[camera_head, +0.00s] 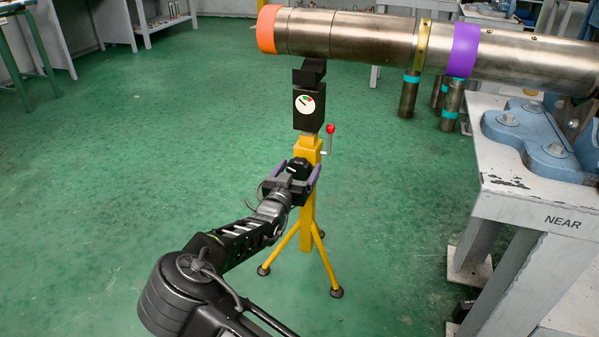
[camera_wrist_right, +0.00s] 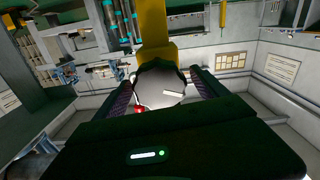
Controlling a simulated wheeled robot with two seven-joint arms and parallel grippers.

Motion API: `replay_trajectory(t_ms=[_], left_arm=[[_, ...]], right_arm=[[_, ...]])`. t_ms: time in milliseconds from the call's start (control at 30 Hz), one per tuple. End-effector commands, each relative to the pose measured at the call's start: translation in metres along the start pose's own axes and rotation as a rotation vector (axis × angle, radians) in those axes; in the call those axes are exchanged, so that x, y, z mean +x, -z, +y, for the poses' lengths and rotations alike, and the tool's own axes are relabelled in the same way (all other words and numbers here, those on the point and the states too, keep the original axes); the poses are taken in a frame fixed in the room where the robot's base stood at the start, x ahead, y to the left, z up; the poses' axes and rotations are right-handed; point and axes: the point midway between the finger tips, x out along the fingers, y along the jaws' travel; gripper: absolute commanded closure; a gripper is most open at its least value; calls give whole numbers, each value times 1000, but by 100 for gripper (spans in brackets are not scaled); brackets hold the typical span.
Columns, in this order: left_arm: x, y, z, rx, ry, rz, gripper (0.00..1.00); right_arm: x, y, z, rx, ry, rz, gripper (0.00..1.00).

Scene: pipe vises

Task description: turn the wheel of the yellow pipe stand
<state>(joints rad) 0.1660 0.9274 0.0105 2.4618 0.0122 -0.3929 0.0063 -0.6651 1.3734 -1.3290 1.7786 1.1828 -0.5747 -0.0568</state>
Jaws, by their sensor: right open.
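The yellow pipe stand (camera_head: 306,205) stands on three legs on the green floor, with a black head and a round gauge (camera_head: 305,104) above. A small crank with a red knob (camera_head: 330,128) sticks out on its right side. My right gripper (camera_head: 297,172) is at the stand's post, open, with its purple-padded fingers spread. A dark round wheel (camera_head: 299,166) shows between the fingers. In the right wrist view the wheel (camera_wrist_right: 160,84) has a pale face and dark rim and sits between the two fingers. Contact cannot be told. My left gripper is out of view.
A steel pipe (camera_head: 355,38) with orange and purple bands lies across the stand's head. At right stands a grey bench (camera_head: 520,200) marked NEAR, with a blue vise part (camera_head: 540,140). Open green floor (camera_head: 140,150) lies at left.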

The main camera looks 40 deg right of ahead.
Motion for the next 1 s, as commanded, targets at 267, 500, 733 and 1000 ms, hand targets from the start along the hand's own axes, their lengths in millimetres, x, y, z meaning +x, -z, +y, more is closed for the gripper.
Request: replay_trajectory(t_ms=[267, 500, 733, 1000], left_arm=[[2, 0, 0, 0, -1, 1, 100], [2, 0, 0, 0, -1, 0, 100], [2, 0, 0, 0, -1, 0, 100], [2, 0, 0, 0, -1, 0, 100]], right_arm=[[7, 1, 0, -1, 0, 0, 17], [6, 1, 0, -1, 0, 0, 30], [6, 0, 0, -1, 0, 0, 49], [6, 0, 0, -1, 0, 0, 71]])
